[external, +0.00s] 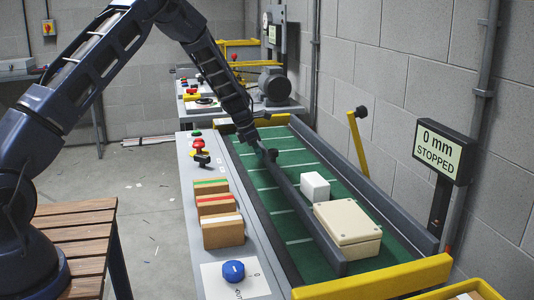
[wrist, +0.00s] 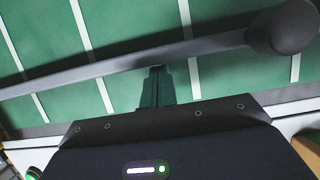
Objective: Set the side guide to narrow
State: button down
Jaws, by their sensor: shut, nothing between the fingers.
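The side guide (external: 305,210) is a long dark grey bar lying lengthwise over the green belt (external: 295,228), with a dark round knob (external: 270,156) at its far end. In the wrist view the guide (wrist: 110,67) crosses the picture and its knob (wrist: 283,27) is at upper right. My gripper (external: 258,147) is low at the guide's far end, on its left side. In the wrist view the shut, empty fingertips (wrist: 156,70) are right at the bar's near edge; I cannot tell whether they touch it. A display (external: 440,149) reads "0 mm STOPPED".
A white box (external: 315,186) and a cream box (external: 347,222) stand on the belt right of the guide. The left panel carries a red button (external: 197,146), several small boxes (external: 222,233) and a blue knob (external: 233,271). A yellow lever (external: 358,145) stands right of the belt.

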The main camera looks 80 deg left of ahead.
jog(key=shift+w+d+r, duration=0.1)
jog(key=shift+w, duration=0.15)
jog(key=s, duration=0.4)
jog(key=shift+s, duration=0.4)
jog(key=v, duration=0.9)
jog(key=shift+r, duration=0.4)
